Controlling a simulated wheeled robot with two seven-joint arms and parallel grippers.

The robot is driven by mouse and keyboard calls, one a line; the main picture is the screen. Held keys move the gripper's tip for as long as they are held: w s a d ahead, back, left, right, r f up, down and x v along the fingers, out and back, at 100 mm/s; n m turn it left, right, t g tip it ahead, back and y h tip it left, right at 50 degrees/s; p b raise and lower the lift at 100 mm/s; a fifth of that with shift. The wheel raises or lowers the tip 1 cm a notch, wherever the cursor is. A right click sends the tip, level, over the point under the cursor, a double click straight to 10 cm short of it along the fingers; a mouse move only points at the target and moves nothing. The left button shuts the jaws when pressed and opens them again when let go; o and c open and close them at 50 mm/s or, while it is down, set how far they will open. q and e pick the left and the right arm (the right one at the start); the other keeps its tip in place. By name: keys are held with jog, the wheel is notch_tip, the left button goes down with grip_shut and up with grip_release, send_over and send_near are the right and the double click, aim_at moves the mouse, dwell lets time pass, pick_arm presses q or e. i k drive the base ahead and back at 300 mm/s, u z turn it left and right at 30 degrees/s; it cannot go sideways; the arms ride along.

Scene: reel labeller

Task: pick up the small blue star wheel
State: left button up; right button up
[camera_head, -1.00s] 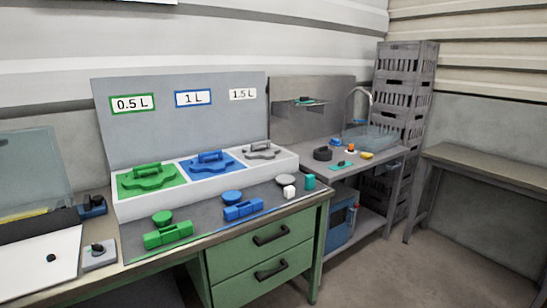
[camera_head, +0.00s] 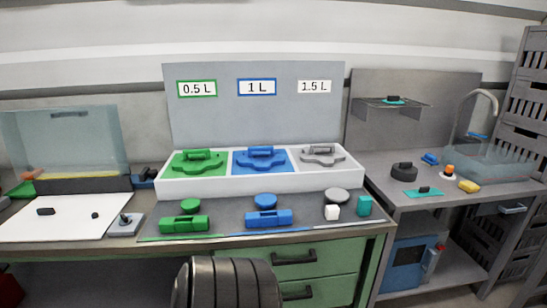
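A blue notched, wheel-like part with a raised handle (camera_head: 261,158) lies in the middle section of the white tray, below the "1 L" sign. On the grey mat in front of it are a blue round piece (camera_head: 265,201) and a blue block-shaped part (camera_head: 268,218). A small blue object (camera_head: 430,158) lies on the sink bench at the right, too small to make out. Neither of my grippers is in view.
The white tray (camera_head: 180,188) also holds a green part (camera_head: 198,162) at left and a grey part (camera_head: 321,157) at right. Drawers (camera_head: 300,262) are below.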

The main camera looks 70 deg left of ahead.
aim_at(261, 154)
jog(key=u, duration=0.45)
jog(key=i, duration=0.85)
jog(key=u, duration=1.2)
jog(key=i, duration=0.45)
jog(key=u, duration=0.45)
